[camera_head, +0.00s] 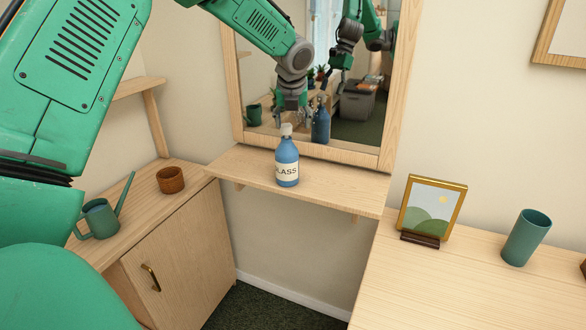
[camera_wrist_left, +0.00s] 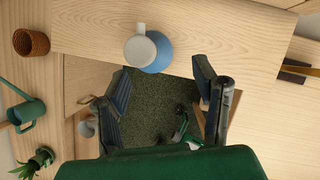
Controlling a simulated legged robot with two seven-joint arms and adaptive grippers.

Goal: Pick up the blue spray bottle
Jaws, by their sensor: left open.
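The blue spray bottle (camera_head: 287,165) stands upright on a narrow wooden shelf (camera_head: 340,190) below the mirror. It has a white top and a pale label reading "LASS" where visible. In the left wrist view the bottle (camera_wrist_left: 157,50) shows from above, its white top round. My left gripper (camera_head: 291,103) is above the bottle in the head view, with open, empty jaws. In the left wrist view the two fingers of the gripper (camera_wrist_left: 161,72) are spread apart, with the bottle just ahead of their tips. My right gripper is not seen directly.
A mirror (camera_head: 375,80) behind the shelf reflects the bottle and arms. A watering can (camera_head: 101,219) and a brown pot (camera_head: 170,180) stand on the left cabinet. A framed picture (camera_head: 432,208) and green cup (camera_head: 526,238) stand on the right table. The shelf beside the bottle is clear.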

